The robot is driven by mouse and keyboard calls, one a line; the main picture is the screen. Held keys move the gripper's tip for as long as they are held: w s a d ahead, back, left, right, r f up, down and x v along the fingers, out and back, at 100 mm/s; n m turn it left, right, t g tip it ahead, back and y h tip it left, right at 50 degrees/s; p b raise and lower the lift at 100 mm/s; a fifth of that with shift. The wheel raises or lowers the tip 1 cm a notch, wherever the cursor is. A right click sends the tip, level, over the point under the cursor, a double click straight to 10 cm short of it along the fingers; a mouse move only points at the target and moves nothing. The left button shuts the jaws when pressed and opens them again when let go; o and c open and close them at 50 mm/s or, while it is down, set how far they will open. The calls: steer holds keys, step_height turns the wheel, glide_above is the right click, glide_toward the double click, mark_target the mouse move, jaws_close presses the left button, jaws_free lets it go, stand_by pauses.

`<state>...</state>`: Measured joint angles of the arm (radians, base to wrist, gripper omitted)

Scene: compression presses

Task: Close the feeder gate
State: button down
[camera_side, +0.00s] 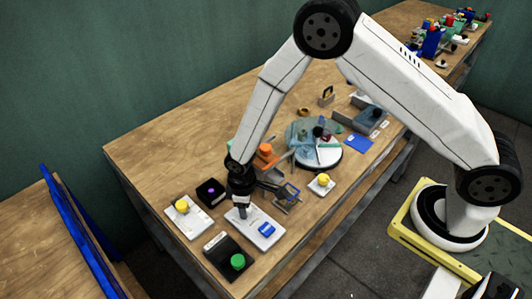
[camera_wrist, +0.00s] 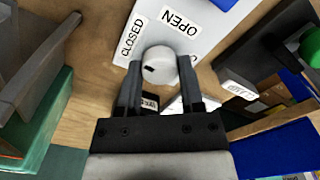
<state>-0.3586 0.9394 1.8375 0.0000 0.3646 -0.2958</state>
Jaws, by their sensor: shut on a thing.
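In the wrist view a round white knob (camera_wrist: 160,58) with a short dark mark sits on a pale plate (camera_wrist: 205,38). The plate bears the words CLOSED, at the left of the knob, and OPEN, above it. My gripper (camera_wrist: 160,78) is shut on the knob, one finger on either side. The knob's dark mark faces the lower left; part of its rim is hidden by the fingers. In the side view my gripper (camera_side: 243,209) points down at the pale plate (camera_side: 256,239), which also carries a blue block (camera_side: 266,229). I cannot make out the gate itself for certain.
A green button (camera_side: 237,261) on a dark base stands in front of the plate. A yellow button (camera_side: 182,206) and a black box with a purple button (camera_side: 210,190) stand to the left.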

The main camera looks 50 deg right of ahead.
steer(key=shift+n, duration=0.8)
steer(key=shift+c, duration=1.1)
jaws_free()
steer(key=shift+r, duration=0.15)
steer(key=shift+r, duration=3.8)
